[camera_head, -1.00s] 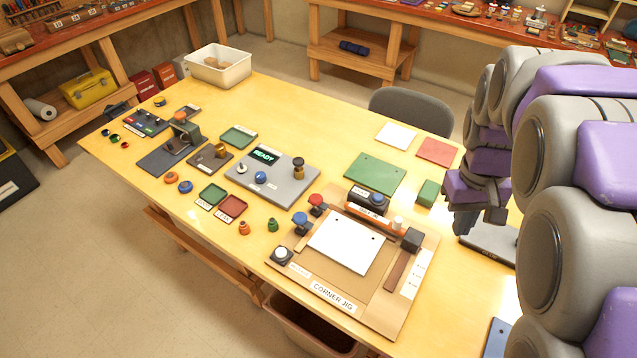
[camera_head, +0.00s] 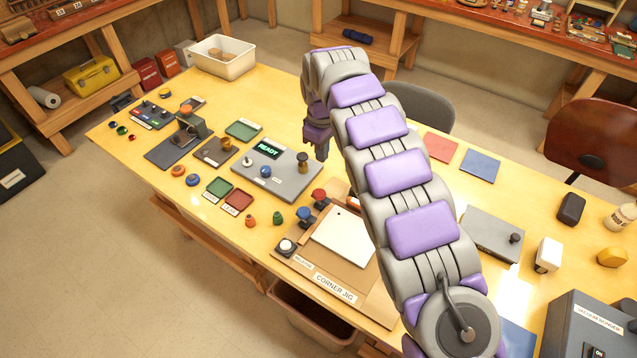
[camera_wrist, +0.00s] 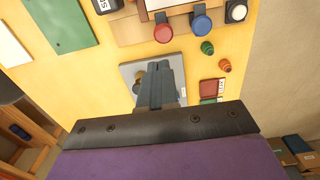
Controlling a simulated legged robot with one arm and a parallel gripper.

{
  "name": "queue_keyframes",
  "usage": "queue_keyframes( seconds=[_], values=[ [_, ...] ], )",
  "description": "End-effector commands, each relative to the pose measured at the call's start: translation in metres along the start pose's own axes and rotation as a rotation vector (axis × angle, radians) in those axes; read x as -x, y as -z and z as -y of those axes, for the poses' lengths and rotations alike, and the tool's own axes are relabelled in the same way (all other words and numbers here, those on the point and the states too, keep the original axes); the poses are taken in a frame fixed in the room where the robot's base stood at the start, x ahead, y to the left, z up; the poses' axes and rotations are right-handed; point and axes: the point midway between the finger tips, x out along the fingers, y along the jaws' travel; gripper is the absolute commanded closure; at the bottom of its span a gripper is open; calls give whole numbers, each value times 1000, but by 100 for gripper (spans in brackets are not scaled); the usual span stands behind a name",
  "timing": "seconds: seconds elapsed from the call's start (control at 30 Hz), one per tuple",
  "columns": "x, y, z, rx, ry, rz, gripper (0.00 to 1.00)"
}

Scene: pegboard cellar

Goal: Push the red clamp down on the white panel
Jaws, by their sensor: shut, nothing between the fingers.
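The red clamp (camera_head: 319,196) stands at the back left of the corner jig (camera_head: 362,297), beside the blue clamp (camera_head: 304,216). The white panel (camera_head: 343,238) lies flat in the jig, its right side hidden by my arm. Whether the red clamp touches the panel is unclear. In the wrist view the red clamp (camera_wrist: 163,31) and blue clamp (camera_wrist: 201,22) show at the top, with a strip of the panel (camera_wrist: 168,4). My gripper (camera_head: 321,152) is shut and empty, above the grey READY console (camera_head: 292,178), apart from the clamp. Its fingers (camera_wrist: 171,62) point toward the jig in the wrist view.
Green and orange knobs (camera_head: 278,218) (camera_head: 250,220) stand left of the clamps. Small green and red trays (camera_head: 219,187) (camera_head: 237,201) lie beyond them. A grey box (camera_head: 492,233) with a black knob stands right of my arm. My arm hides the jig's right part.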

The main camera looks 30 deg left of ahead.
Motion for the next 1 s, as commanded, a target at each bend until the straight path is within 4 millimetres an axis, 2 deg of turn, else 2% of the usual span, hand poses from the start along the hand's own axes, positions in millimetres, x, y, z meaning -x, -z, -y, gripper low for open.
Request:
queue_keyframes(
  seconds=[0.1, 0.43, 0.57, 0.67, 1.0],
  values=[
    [-2, 6, 3, 20, 3, -5, 100],
    [-3, 7, 3, 21, 4, -4, 100],
    [-12, 7, 3, 21, 5, -3, 100],
    [-26, 7, 4, 21, 6, 0, 100],
    [-93, 8, 4, 21, 6, -1, 100]
  ],
)
